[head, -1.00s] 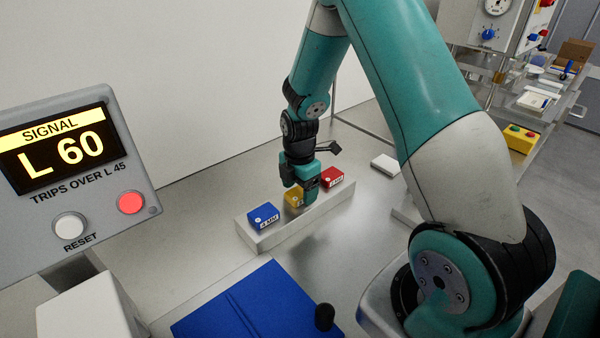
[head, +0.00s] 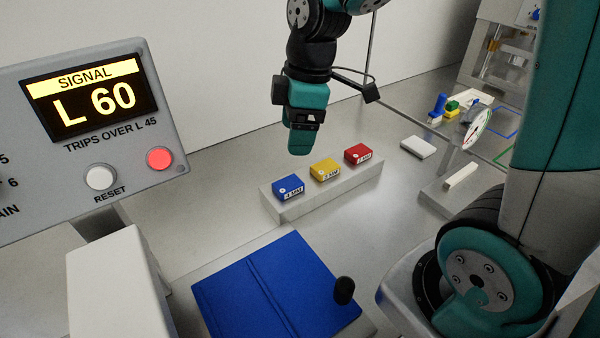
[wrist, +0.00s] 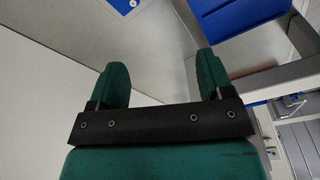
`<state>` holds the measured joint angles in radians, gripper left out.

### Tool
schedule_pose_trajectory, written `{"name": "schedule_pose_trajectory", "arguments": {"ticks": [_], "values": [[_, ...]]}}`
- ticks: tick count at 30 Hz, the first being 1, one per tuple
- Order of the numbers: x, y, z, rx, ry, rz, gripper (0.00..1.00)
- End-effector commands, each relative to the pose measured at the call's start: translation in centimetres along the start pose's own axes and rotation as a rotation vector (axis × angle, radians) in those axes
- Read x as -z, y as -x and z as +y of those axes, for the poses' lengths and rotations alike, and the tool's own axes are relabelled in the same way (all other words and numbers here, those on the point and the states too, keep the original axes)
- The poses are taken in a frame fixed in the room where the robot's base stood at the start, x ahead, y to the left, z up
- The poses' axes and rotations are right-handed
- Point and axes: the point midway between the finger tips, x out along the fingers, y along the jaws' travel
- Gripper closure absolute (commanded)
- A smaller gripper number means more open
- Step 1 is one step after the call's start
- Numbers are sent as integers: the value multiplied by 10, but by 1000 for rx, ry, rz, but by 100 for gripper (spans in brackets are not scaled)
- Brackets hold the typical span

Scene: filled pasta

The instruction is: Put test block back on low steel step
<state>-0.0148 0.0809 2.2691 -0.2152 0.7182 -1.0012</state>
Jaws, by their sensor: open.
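Three test blocks, blue (head: 288,186), yellow (head: 324,168) and red (head: 358,153), sit in a row on the low steel step (head: 330,192). Each has a white label on its front. My gripper (head: 300,150) is above and behind the blue block, apart from all three blocks. In the wrist view its two green fingers (wrist: 161,65) are spread, with nothing held between them. A blue piece with a white dot, seemingly the blue block (wrist: 122,4), is cut off at that view's top edge.
A blue panel with a black knob (head: 343,291) lies in front of the step. A signal display (head: 92,102) reading L 60 stands at left. A white block (head: 418,147) and a round dial (head: 477,130) are to the right. Bare steel bench lies left of the step.

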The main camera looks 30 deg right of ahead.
Motion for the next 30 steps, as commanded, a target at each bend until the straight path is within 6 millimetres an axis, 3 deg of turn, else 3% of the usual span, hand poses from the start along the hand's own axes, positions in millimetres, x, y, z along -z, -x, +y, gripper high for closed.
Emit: {"name": "schedule_pose_trajectory", "arguments": {"ticks": [1, 6, 10, 15, 30], "values": [[14, 9, -32, 11, -75, 34, 27], [35, 24, -120, 95, -351, 106, 27], [36, 28, -160, 148, -485, 121, 27], [34, 30, -177, 175, -552, 122, 27], [35, 30, -176, 174, -555, 122, 27]]}}
